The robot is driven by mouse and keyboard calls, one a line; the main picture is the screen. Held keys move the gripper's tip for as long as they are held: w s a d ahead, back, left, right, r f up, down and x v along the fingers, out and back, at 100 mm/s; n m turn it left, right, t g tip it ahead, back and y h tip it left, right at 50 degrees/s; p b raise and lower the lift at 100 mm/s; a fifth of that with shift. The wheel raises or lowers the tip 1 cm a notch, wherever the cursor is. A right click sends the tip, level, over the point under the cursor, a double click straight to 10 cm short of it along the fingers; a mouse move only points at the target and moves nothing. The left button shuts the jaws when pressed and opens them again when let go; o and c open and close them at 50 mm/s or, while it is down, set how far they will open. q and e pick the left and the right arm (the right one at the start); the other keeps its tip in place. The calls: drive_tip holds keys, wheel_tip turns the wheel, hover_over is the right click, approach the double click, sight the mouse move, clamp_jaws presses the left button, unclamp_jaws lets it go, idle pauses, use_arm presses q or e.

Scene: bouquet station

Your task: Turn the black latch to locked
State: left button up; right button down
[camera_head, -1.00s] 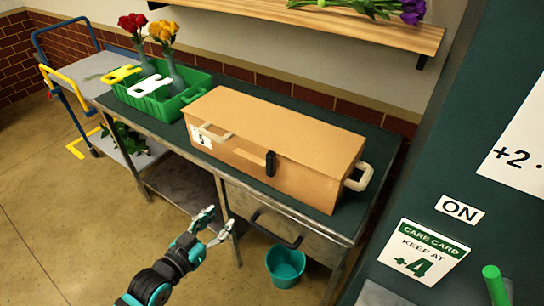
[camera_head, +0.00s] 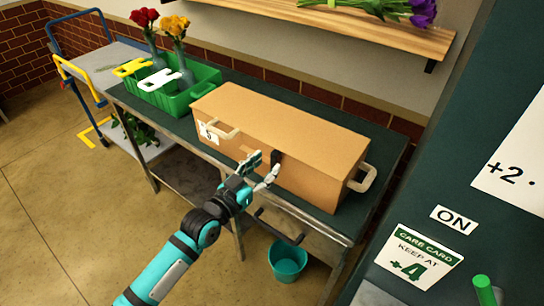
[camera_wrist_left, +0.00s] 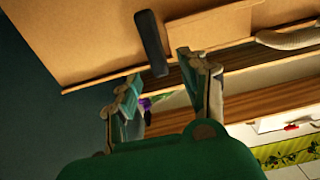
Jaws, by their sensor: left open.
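The black latch (camera_head: 276,157) is on the front face of the tan case (camera_head: 318,182), near its middle, and points up and down. My left gripper (camera_head: 261,170) is open and empty just in front of the case, right by the latch. In the left wrist view the black latch (camera_wrist_left: 151,42) is a dark bar, slightly tilted, just beyond the two spread fingers of the left gripper (camera_wrist_left: 160,88). A small gap seems to remain between fingers and latch; contact cannot be told. My right gripper is not in view.
The case has pale handles, one on its front (camera_head: 222,131) and one at its right end (camera_head: 362,178). A green crate (camera_head: 180,103) with flowers stands left of it on the bench. A teal bucket (camera_head: 287,262) is on the floor. A dark green panel stands at the right.

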sight(273, 158)
use_arm(q)
drive_tip(key=shift+x, duration=1.8)
clamp_jaws()
